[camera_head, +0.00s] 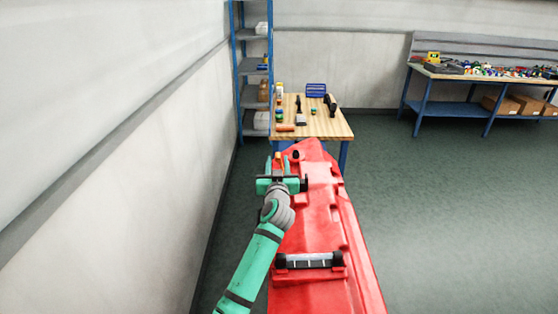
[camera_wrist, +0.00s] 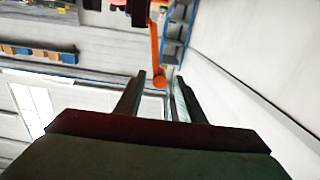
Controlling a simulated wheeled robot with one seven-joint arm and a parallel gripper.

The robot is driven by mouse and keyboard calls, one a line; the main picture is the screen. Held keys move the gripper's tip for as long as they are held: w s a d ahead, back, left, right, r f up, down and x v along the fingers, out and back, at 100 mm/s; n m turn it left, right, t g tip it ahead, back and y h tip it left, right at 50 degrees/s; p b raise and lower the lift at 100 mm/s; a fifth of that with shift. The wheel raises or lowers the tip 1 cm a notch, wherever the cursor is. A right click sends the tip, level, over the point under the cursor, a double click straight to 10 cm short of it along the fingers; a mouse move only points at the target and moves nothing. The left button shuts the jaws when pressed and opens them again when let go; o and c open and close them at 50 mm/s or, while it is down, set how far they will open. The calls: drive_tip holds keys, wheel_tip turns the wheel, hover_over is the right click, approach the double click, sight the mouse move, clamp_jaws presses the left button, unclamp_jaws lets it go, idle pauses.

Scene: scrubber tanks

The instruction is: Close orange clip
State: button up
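The orange clip (camera_wrist: 154,45) shows in the wrist view as a thin orange strip with a rounded end. That end appears between the fingertips of my gripper (camera_wrist: 160,82). The fingers are apart, with a gap on both sides of the clip's end; I cannot tell how deep it lies between them. In the head view my gripper (camera_head: 278,166) is over the far left part of the red tank (camera_head: 318,205). A small orange bit of the clip (camera_head: 278,156) shows just beyond it, mostly hidden by the gripper.
A black knob (camera_head: 296,155) stands on the tank just right of the gripper. A wooden table (camera_head: 335,129) with small items is beyond the tank. A blue shelf (camera_head: 250,98) and the wall (camera_head: 140,170) lie to the left. The floor (camera_head: 440,210) to the right is clear.

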drive_tip(key=shift+w, duration=1.15)
drive_tip(key=shift+c, duration=0.4)
clamp_jaws()
